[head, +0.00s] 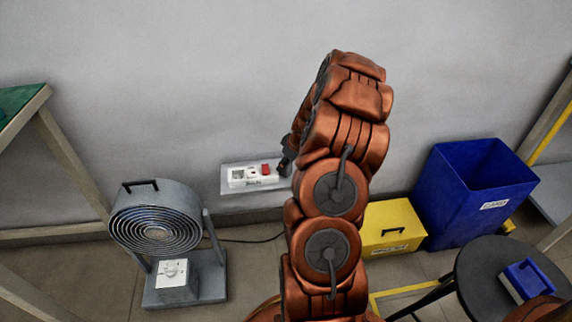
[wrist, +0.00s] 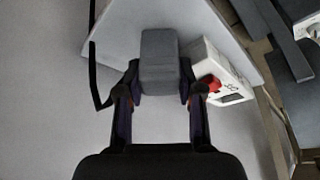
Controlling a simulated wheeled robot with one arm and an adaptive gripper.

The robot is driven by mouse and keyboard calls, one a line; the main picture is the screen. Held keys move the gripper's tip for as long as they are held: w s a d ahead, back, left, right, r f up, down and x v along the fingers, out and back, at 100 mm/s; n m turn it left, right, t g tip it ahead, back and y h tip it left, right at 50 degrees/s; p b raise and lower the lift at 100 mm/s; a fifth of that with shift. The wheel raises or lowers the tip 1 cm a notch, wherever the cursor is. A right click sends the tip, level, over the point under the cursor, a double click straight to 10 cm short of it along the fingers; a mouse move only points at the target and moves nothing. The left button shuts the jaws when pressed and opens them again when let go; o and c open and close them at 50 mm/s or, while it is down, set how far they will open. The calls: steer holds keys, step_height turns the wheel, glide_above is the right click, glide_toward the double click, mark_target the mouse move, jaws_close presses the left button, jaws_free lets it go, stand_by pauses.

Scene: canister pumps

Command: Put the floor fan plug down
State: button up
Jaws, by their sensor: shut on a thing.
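The floor fan plug (wrist: 159,58) is a grey block in the wrist view, held between the two fingers of my gripper (wrist: 160,88). A black cable (wrist: 93,70) hangs at its left. The plug is over or on a light grey wall shelf (wrist: 118,28), beside the white socket strip (wrist: 228,72) with a red switch. I cannot tell if the plug touches the shelf. In the head view my gripper (head: 286,157) is at the right end of the shelf (head: 228,187) and strip (head: 240,178), mostly hidden by my arm. The grey floor fan (head: 158,232) stands on the floor at left.
A yellow box (head: 388,226) and a blue bin (head: 470,195) stand on the floor at right. A round dark stool (head: 480,265) bears a small blue box (head: 527,280). A green-topped table (head: 15,100) is at far left. A cable runs from the fan along the floor.

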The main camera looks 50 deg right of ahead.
steer(key=o, duration=0.9)
steer(key=shift+f, duration=0.1)
steer(key=shift+c, duration=0.2)
